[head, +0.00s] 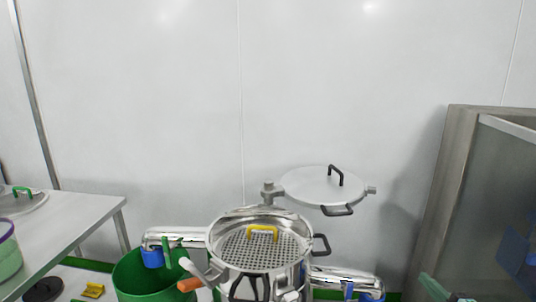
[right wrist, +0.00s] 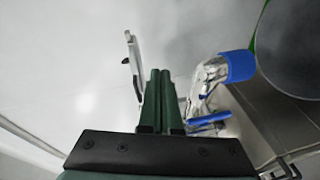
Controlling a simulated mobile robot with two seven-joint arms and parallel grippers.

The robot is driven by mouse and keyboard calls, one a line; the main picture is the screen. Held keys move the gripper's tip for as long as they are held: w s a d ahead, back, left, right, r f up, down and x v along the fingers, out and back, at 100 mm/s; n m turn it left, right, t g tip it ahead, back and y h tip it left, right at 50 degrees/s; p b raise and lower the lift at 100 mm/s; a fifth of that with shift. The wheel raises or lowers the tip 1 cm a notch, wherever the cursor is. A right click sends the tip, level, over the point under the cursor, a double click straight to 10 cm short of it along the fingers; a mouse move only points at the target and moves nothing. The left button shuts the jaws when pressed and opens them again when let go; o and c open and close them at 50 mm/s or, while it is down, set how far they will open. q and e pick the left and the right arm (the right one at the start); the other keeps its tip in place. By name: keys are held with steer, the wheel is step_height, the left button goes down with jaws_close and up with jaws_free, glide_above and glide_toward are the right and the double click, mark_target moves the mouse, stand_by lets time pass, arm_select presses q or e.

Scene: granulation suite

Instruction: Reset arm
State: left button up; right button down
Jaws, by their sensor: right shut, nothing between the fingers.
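My right gripper (head: 434,289) shows only in part at the bottom right of the head view, to the right of the steel machine and apart from it. In the right wrist view its two green fingers (right wrist: 160,85) lie side by side, shut with nothing between them. My left gripper is not in view.
A steel machine (head: 222,223) holds a perforated plate with a yellow handle (head: 263,231); its lid (head: 318,186) stands open behind. A green bin (head: 128,284) and a table (head: 92,212) are left. A steel-framed cabinet (head: 452,190) stands right. Blue-banded pipe (right wrist: 237,66) is near the fingers.

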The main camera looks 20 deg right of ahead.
steer(key=s+a+f+m+g+p, duration=0.2)
steer(key=s+a+f+m, duration=0.15)
steer(key=a+f, duration=0.4)
arm_select(q)
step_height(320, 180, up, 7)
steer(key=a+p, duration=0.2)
steer(key=p, duration=0.3)
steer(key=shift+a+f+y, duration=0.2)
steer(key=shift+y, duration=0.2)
arm_select(e)
steer(key=s+a+f+m+g+y, duration=0.1)
steer(key=s+a+f+m+y, duration=0.1)
steer(key=a, duration=0.7)
steer(key=s+a+f+m+g+y, duration=0.1)
steer(key=s+a+f+m+g, duration=0.1)
steer(key=s+a, duration=0.3)
steer(key=s+a+f+m+g+y, duration=0.1)
steer(key=s+a+f+m+y, duration=0.1)
steer(key=a, duration=1.1)
steer(key=shift+s+a+f+m+g+y, duration=0.35)
steer(key=shift+s+f+m, duration=0.55)
steer(key=shift+s, duration=0.35)
arm_select(q)
steer(key=shift+p, duration=0.3)
arm_select(e)
steer(key=shift+d, duration=0.1)
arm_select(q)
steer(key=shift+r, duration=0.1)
